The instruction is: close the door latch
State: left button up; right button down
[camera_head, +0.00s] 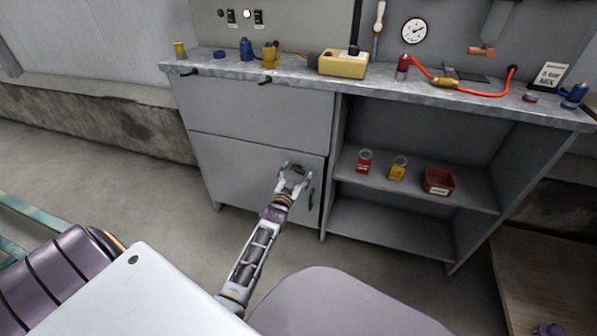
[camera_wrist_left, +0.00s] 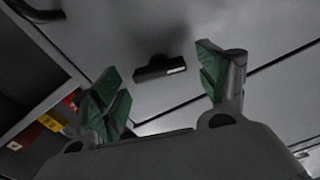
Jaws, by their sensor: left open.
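The grey cabinet door (camera_head: 240,172) is the lower left panel of the workbench and looks flush with its frame. A small black latch (camera_wrist_left: 160,68) sits on the door near its upper seam. In the head view, a dark part of the latch (camera_head: 295,167) shows just beyond my fingers. My left gripper (camera_head: 293,180) is in front of the door's upper right part. Its green-padded fingers are spread and empty, with the latch ahead between them. I cannot tell whether they touch the door. My right gripper is not in view.
A black vertical handle (camera_head: 312,191) is on the door's right edge, close to my gripper. Open shelves to the right hold a red can (camera_head: 364,161), a yellow can (camera_head: 398,168) and a red bin (camera_head: 438,181). The bench top (camera_head: 215,72) carries several tools.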

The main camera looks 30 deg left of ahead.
pick_arm(q)
jog(key=shift+w, duration=0.25)
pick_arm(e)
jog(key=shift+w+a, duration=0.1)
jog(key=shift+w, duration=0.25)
pick_arm(q)
jog(key=shift+r, duration=0.1)
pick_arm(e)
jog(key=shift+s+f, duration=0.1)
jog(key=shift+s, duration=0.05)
pick_arm(q)
jog(key=shift+c, duration=0.7)
jog(key=c, duration=0.9)
jog(key=shift+o, duration=0.2)
jog(key=shift+n+p, duration=0.6)
jog(key=shift+p, duration=0.5)
jog(key=shift+n+p, duration=0.3)
jog(key=shift+p, duration=0.1)
jog(key=shift+a+n+p, duration=0.1)
jog(key=shift+n+p, duration=0.6)
jog(key=shift+p, duration=0.3)
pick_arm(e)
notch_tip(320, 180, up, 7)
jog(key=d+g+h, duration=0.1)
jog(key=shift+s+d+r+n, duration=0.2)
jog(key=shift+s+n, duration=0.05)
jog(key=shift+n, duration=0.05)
